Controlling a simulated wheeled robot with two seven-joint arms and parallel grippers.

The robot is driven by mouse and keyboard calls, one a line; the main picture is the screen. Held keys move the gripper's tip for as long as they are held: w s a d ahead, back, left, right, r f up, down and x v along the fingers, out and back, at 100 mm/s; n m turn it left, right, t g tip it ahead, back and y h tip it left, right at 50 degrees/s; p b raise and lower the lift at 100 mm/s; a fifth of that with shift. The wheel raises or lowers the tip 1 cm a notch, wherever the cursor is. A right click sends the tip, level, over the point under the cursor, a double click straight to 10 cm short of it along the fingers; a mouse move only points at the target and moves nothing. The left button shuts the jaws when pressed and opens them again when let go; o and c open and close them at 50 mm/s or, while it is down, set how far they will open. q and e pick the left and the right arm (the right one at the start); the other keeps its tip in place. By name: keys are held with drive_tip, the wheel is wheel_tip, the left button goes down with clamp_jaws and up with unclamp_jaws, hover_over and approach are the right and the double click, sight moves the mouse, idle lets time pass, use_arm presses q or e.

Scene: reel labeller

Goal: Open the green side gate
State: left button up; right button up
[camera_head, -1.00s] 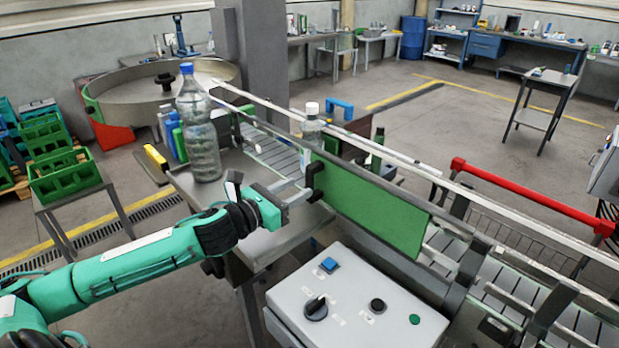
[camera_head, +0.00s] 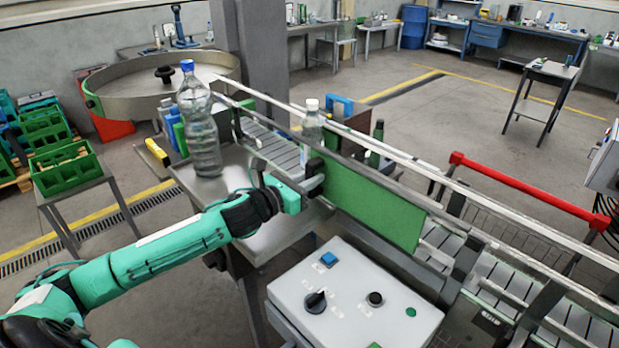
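The green side gate (camera_head: 372,206) is a flat green panel along the near side of the conveyor, in line with its rail. A dark handle (camera_head: 314,168) sits at its left end. My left gripper (camera_head: 314,187) is right at this handle, with its fingers beside or around it. The fingertips are small and partly hidden against the dark handle, so I cannot tell whether they are closed on it. My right gripper is out of view.
A grey control box (camera_head: 352,296) with a knob and buttons stands in front of the gate. A large clear bottle (camera_head: 201,135) stands left of the gripper. A smaller bottle (camera_head: 311,128) stands on the conveyor behind the gate. A red rail (camera_head: 525,190) runs at right.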

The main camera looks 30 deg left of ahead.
sight(337, 182)
use_arm(q)
clamp_jaws()
drive_tip(key=d, duration=0.1)
drive_tip(key=s+d, duration=0.1)
drive_tip(key=d, duration=0.1)
drive_tip(key=d+p, duration=0.1)
drive_tip(key=shift+s+d, duration=0.4)
drive_tip(key=shift+d, duration=0.15)
drive_tip(key=o, duration=0.7)
unclamp_jaws()
